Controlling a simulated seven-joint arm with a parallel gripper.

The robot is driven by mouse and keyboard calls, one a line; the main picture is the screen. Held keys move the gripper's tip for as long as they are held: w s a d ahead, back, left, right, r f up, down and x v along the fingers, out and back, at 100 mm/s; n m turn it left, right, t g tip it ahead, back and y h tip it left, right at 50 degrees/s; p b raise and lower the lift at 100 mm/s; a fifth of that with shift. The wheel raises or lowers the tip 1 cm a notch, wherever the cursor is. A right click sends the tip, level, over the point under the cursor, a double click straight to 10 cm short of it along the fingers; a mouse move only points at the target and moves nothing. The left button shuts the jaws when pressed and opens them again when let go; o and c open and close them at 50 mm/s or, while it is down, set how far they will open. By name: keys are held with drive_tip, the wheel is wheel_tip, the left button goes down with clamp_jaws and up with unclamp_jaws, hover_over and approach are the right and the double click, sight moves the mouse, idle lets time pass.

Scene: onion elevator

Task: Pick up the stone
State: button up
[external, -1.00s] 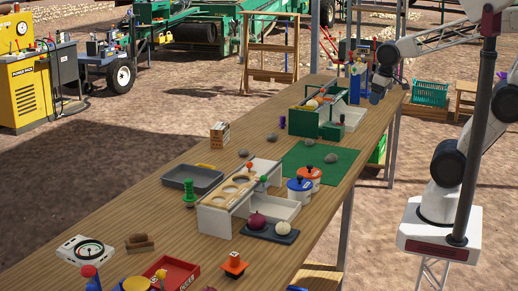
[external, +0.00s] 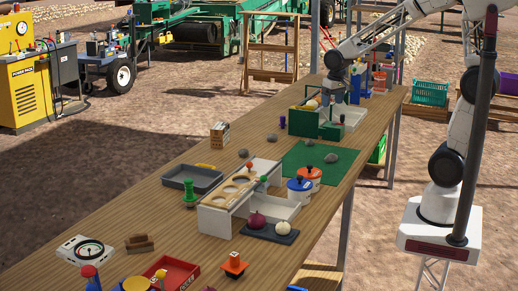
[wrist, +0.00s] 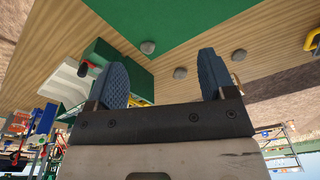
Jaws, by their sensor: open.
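Several small grey stones lie on the far half of the table. One stone (external: 331,158) is on the green mat and another stone (external: 308,142) is near the mat's far edge. Two more, a stone (external: 271,137) and a stone (external: 243,152), lie on bare wood to the left. The wrist view shows a stone (wrist: 148,47) at the mat edge, a stone (wrist: 180,72) and a stone (wrist: 239,55) on wood. My gripper (wrist: 163,78) is open and empty, its two blue fingers apart. In the external view my gripper (external: 330,98) is above the green box-like machine.
The green machine (external: 303,122) with a white tray stands beside the mat (external: 340,168). A white stand with round holes (external: 215,212), two lidded pots (external: 299,190) and a dark grey tray (external: 192,178) occupy the middle. Bare wood lies around the left stones.

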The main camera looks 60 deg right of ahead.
drive_tip(key=w+d+f+m, duration=0.2)
drive_tip(key=w+d+f, duration=0.4)
drive_tip(key=w+f, duration=0.15)
drive_tip(key=m+g, duration=0.1)
drive_tip(key=m, duration=0.1)
approach(310, 142)
drive_tip(key=shift+w+d+f, duration=0.2)
drive_tip(key=shift+d+f, duration=0.25)
drive_tip(key=shift+d, duration=0.05)
drive_tip(key=shift+w+d+f, duration=0.25)
drive_tip(key=shift+d+f, duration=0.2)
drive_tip(key=shift+d, duration=0.05)
drive_tip(key=shift+f, duration=1.3)
drive_tip(key=shift+d+f, duration=0.1)
drive_tip(key=shift+f, duration=2.5)
drive_tip(key=shift+c, duration=0.3)
drive_tip(key=c, duration=1)
